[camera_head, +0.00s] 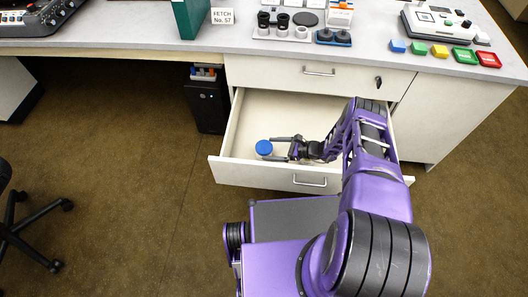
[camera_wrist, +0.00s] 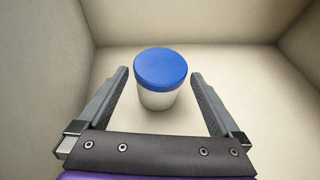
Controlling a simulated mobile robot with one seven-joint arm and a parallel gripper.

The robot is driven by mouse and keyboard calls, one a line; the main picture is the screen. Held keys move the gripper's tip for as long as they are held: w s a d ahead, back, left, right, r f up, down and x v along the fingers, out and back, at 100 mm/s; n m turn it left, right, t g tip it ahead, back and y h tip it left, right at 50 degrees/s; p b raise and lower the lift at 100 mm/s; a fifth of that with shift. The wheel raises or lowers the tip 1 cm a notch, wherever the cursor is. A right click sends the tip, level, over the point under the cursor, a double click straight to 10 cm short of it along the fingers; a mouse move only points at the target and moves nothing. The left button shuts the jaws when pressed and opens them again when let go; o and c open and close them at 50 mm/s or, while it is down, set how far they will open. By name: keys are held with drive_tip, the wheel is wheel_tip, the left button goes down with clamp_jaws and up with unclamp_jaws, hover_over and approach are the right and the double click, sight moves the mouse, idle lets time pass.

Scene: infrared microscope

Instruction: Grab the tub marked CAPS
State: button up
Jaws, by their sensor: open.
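A small tub with a blue lid (camera_head: 264,147) and a pale body stands upright in the open drawer, toward its left front part. In the wrist view the tub (camera_wrist: 160,80) is straight ahead, between and slightly beyond my fingertips. No CAPS marking can be read on it in either view. My gripper (camera_head: 282,148) is open inside the drawer, reaching in from the right. In the wrist view my gripper (camera_wrist: 159,79) has one finger on each side of the tub, with gaps between the fingers and the tub.
The open drawer (camera_head: 232,171) has walls close around my gripper. A closed drawer (camera_head: 290,73) sits above it, under the worktop (camera_head: 365,58) with instruments and coloured blocks. A black computer case (camera_head: 207,105) stands left of the drawer. An office chair (camera_head: 20,225) is far left.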

drive_tip(key=shift+x, duration=1.25)
drive_tip(key=c, duration=1.1)
